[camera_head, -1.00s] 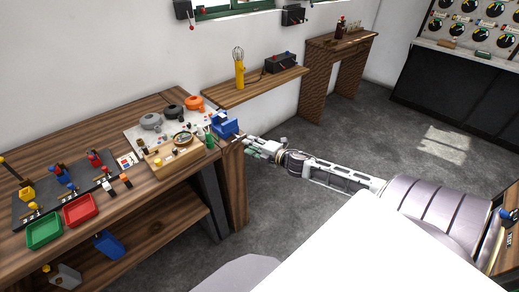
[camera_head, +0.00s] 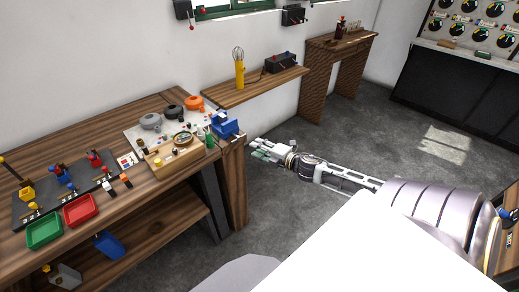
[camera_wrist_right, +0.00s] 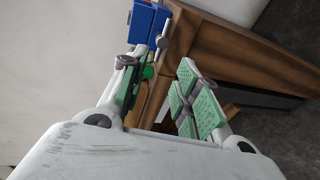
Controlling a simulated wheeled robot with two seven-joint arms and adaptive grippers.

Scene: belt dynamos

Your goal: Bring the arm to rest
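My right gripper (camera_head: 262,150) is off the right end of the wooden workbench (camera_head: 236,168), over the floor. It is apart from the blue vise-like device (camera_head: 225,125) on the bench corner. In the right wrist view, the green-padded fingers of this gripper (camera_wrist_right: 160,95) stand apart with nothing between them. The blue device (camera_wrist_right: 148,22) and the bench edge (camera_wrist_right: 235,55) show beyond the fingers there. My left gripper is not in view.
The bench holds a green tray (camera_head: 44,230), a red tray (camera_head: 80,210), a wooden box (camera_head: 176,159) and several round parts. A wall shelf (camera_head: 255,88) with a yellow holder (camera_head: 239,74) is behind. The grey floor (camera_head: 375,140) is clear.

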